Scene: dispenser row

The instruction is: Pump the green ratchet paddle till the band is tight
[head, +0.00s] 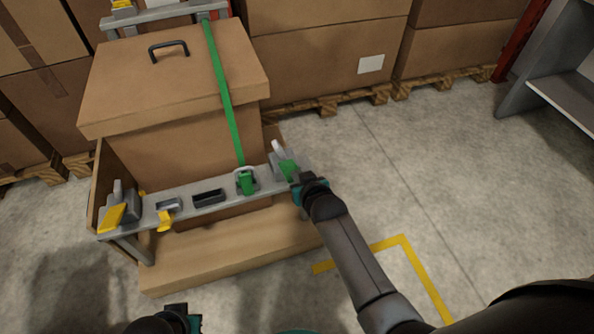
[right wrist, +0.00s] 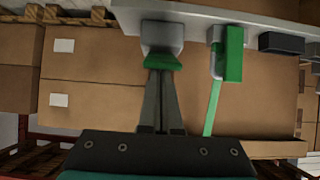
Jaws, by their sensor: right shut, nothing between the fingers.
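The green ratchet paddle (head: 288,167) sits on a grey ratchet body at the right end of the grey rail. It also shows in the right wrist view (right wrist: 163,62), under its grey housing (right wrist: 162,36). The green band (head: 222,90) runs over the lidded box (head: 170,75) down to a green hook piece (head: 246,183) on the rail, and looks straight. My right gripper (head: 297,183) is shut and empty, its fingertips (right wrist: 160,72) right at the paddle's edge; whether they touch is unclear. My left gripper (head: 192,320) shows only partly at the bottom edge, its fingers unclear.
The grey rail (head: 185,198) also carries a yellow paddle (head: 112,216), a yellow hook (head: 165,219) and a black block (head: 208,197). Stacked cartons (head: 325,45) on pallets stand behind. A grey shelf (head: 562,100) stands at right. The floor right of the box is clear, with yellow tape (head: 402,240).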

